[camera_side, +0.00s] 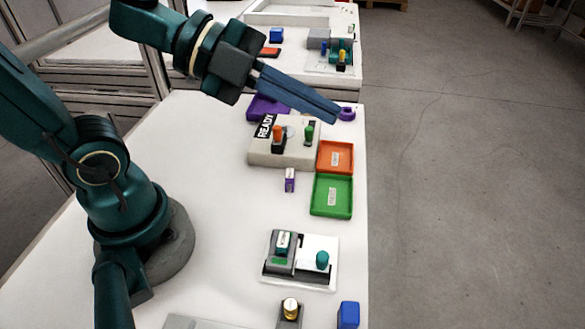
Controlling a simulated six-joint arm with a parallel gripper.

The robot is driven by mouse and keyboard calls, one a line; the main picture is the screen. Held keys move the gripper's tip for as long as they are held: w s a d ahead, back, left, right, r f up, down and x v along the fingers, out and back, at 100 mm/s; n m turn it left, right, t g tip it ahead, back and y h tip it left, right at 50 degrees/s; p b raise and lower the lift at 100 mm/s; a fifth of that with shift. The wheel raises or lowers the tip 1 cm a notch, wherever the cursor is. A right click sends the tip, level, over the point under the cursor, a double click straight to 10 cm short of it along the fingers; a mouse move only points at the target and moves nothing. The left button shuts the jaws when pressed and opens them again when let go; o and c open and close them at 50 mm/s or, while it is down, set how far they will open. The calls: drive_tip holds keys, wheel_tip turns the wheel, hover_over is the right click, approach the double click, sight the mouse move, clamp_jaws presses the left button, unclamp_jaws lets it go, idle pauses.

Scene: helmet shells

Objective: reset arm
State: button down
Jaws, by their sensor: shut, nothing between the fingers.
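My gripper (335,114) is on a dark teal arm that reaches in from the left. Its long blue-grey fingers are closed together and point down to the right. They hold nothing.
Below the fingers stands a beige block (262,155) marked READY, with orange and green pegs. Beside it lie an orange tray (349,157), a green tray (347,196) and a small purple-white box (290,180). A white fixture (327,272) stands nearer.

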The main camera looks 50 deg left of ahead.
drive_tip(key=w+a+r+n+t+y, duration=0.2)
drive_tip(key=a+r+n+t+y, duration=0.1)
drive_tip(key=a+n+y, duration=0.3)
drive_tip(key=w+a+r+n+t+y, duration=0.25)
drive_tip(key=a+n+y, duration=0.2)
drive_tip(key=n, duration=0.45)
drive_tip(key=s+d+f+n+g+h, duration=0.1)
drive_tip(key=s+d+f+n+g, duration=0.1)
drive_tip(key=s+f+n+g, duration=0.4)
drive_tip(key=s+f+g, duration=0.3)
drive_tip(key=s+f, duration=0.1)
drive_tip(key=s, duration=0.2)
drive_tip(key=shift+d+f+n+h, duration=0.3)
drive_tip(key=shift+d+f+h, duration=0.05)
drive_tip(key=shift+d, duration=0.05)
